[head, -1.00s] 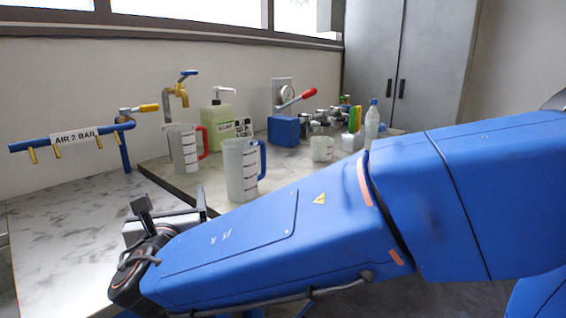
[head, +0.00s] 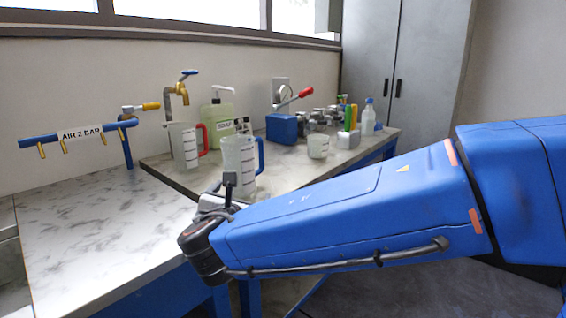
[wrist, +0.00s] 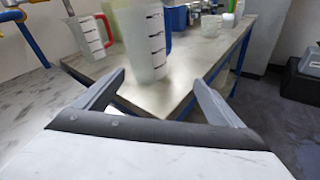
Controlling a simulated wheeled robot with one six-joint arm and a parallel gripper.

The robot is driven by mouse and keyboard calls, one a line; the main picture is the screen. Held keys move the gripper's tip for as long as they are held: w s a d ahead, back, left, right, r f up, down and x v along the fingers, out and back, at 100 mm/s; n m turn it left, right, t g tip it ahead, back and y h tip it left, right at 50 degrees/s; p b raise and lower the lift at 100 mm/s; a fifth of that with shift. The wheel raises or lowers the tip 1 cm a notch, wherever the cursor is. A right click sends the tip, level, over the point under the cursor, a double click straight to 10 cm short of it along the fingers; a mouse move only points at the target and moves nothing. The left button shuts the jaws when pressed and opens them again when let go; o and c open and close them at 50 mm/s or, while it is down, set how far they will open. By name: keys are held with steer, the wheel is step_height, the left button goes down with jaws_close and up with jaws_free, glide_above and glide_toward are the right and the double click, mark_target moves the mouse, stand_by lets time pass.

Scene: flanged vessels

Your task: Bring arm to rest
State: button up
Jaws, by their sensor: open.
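My blue arm reaches in from the right in the head view, with my gripper (head: 226,192) at its left end, in front of the bench corner. In the wrist view my gripper (wrist: 160,95) is open, with nothing between its two fingers. A measuring jug with a blue handle (head: 238,160) stands on the bench beyond the gripper; it also shows in the wrist view (wrist: 146,45), ahead of the fingers and apart from them. A jug with a red handle (head: 184,146) stands to its left.
A marbled bench top (head: 100,225) lies at left, with a blue air pipe (head: 60,139) above it. A soap bottle (head: 217,121), a blue box (head: 282,128) and a small beaker (head: 318,146) stand farther back. A grey cabinet (head: 400,60) is behind. Floor shows at lower right.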

steer(key=s+d+f+m+g+h, duration=0.25)
steer(key=d+m, duration=0.25)
steer(key=d, duration=0.6)
steer(key=s+d+f+m+g+h, duration=0.1)
steer(key=d+f+m+g, duration=0.2)
steer(key=d+m, duration=0.55)
steer(key=s+d+f+m+g+h, duration=0.2)
steer(key=d+f+m, duration=0.1)
steer(key=d, duration=1)
steer(key=s+d+f+m+g+y, duration=0.2)
steer(key=s+d+f+m, duration=0.1)
steer(key=s+m, duration=0.5)
steer(key=s+d+f+m+g+y, duration=0.1)
steer(key=s+d+f+m+y, duration=0.2)
steer(key=s+f+m, duration=0.2)
steer(key=s+m, duration=0.3)
steer(key=s, duration=0.2)
steer(key=shift+s+d+g, duration=0.2)
steer(key=shift+s+g, duration=0.1)
steer(key=shift+g, duration=0.05)
